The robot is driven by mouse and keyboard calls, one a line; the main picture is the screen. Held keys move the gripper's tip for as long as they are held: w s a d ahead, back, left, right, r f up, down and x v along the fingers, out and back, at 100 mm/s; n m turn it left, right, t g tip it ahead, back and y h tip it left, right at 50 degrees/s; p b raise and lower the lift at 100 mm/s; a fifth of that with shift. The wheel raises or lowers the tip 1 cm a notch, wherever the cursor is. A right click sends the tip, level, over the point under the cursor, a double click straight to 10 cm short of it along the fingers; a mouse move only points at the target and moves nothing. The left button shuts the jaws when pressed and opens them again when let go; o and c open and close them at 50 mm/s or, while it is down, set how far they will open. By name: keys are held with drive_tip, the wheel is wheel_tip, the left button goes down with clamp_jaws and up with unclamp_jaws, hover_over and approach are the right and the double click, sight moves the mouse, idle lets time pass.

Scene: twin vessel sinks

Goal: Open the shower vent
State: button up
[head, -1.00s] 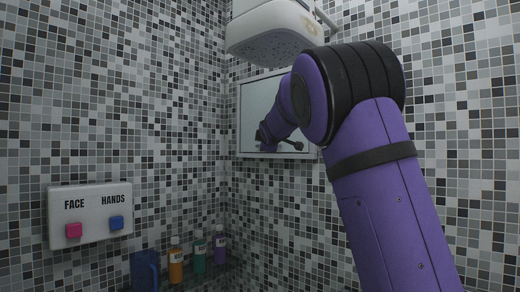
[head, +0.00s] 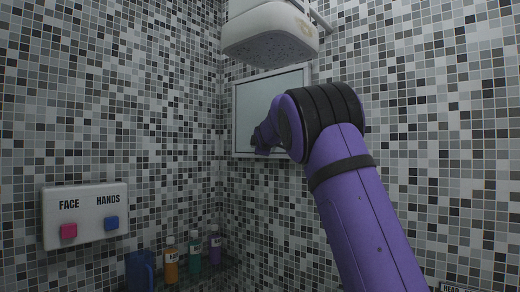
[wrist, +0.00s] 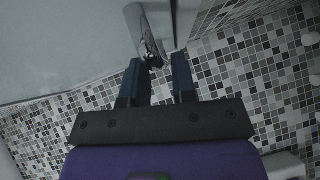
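The shower vent (head: 256,100) appears to be the pale framed pane on the tiled wall near the corner, below the white shower unit. In the wrist view, its pale pane (wrist: 60,50) fills the upper left. A shiny cylindrical handle-like part (wrist: 141,30) hangs by the pane, its dark end near my fingertips. My gripper (wrist: 157,66) is open, with two dark fingers apart; the part's end lies between the tips, close to the left one. I cannot tell if they touch.
A white shower unit (head: 270,38) juts out above the pane. A white box (head: 85,215) with pink and blue buttons, marked FACE and HANDS, is on the left wall. Several bottles (head: 194,252) and a blue jug (head: 141,270) stand in the lower corner.

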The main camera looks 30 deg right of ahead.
drive_tip(key=shift+x, duration=1.2)
clamp_jaws()
drive_tip(key=s+a+r+m+g+y, duration=0.1)
drive_tip(key=s+a+r, duration=0.1)
drive_tip(key=a, duration=0.4)
drive_tip(key=s+a+r+m+g+y, duration=0.1)
drive_tip(key=s+a+r, duration=0.1)
drive_tip(key=a, duration=0.4)
drive_tip(key=shift+s+r, duration=0.25)
drive_tip(key=shift+r, duration=0.65)
drive_tip(key=shift+a, duration=0.1)
unclamp_jaws()
drive_tip(key=shift+f, duration=0.1)
